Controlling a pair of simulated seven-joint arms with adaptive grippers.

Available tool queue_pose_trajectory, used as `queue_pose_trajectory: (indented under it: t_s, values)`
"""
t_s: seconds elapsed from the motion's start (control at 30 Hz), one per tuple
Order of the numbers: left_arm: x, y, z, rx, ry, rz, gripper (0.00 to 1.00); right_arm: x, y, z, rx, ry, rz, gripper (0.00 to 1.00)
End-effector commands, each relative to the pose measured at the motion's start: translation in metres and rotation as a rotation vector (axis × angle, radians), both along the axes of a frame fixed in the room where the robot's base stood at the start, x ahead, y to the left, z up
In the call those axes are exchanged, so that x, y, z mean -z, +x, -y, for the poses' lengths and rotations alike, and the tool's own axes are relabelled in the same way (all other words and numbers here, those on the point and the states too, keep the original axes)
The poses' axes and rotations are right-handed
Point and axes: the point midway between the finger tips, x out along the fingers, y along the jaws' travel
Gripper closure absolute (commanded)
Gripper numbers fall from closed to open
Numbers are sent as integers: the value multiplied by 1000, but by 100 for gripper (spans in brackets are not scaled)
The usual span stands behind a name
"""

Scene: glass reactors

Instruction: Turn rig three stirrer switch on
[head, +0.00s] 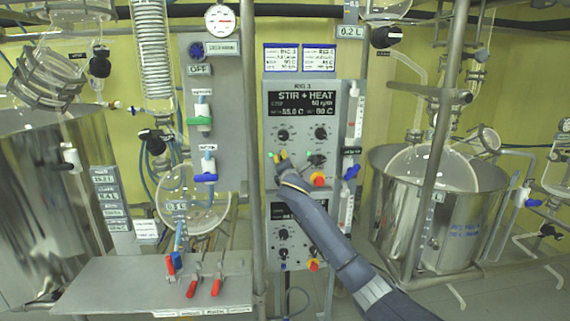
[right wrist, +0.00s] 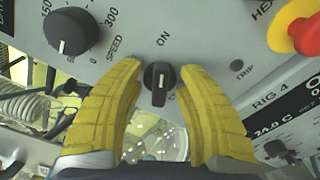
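The rig three panel (head: 303,125) is a grey box with a lit display reading "STIR + HEAT". My right gripper (head: 279,158) is at the lower left of this panel, its yellow fingertips over the switch area. In the right wrist view, the black stirrer switch (right wrist: 159,85) sits between the two fingers of the right gripper (right wrist: 160,72). The fingers are open, one on each side, with narrow gaps to the knob. The knob's handle runs nearly upright in the picture, below the "ON" label. My left gripper is not in view.
A speed knob (right wrist: 71,33) is left of the switch, and a red emergency button (right wrist: 307,34) is upper right. The rig four panel (head: 296,241) is directly below. A steel post (head: 257,120) stands left of the panels. A steel vessel (head: 462,220) stands to the right.

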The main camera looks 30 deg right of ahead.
Motion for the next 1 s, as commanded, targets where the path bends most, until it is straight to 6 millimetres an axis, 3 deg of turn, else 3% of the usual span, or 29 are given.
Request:
queue_pose_trajectory:
  t_s: [0.27,0.47,1.0]
  values:
    - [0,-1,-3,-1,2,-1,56,1,-1,0,0,-1,-1,63]
    - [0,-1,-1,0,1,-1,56,1,-12,-7,-1,-1,0,63]
    - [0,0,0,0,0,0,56,1,-86,-42,-1,-1,-1,63]
